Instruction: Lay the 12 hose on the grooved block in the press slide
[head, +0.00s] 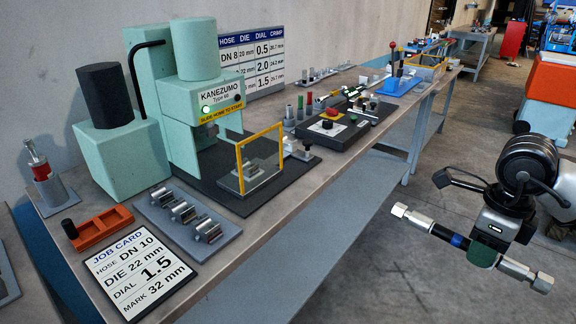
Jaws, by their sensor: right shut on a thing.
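My right gripper (483,252) is at the right of the head view, shut on a dark hose (444,234) with a blue band and silver fittings at both ends. It holds the hose in the air over the floor, clear of the bench. The hose's size number cannot be read. The mint-green press (184,105), labelled KANEZUMO, stands on the bench to the left with a green light lit. At its front is the slide, with a grey block (251,170) seen through a yellow-framed clear guard (240,172). The groove is too small to make out. My left gripper is not in view.
A job card (139,273) reading DN 10, die 22 mm, dial 1.5, mark 32 mm lies at the bench's near end. Beside it are an orange tray (101,227) and a grey plate (224,236) with several metal dies. A black fixture (350,130) stands beyond the press.

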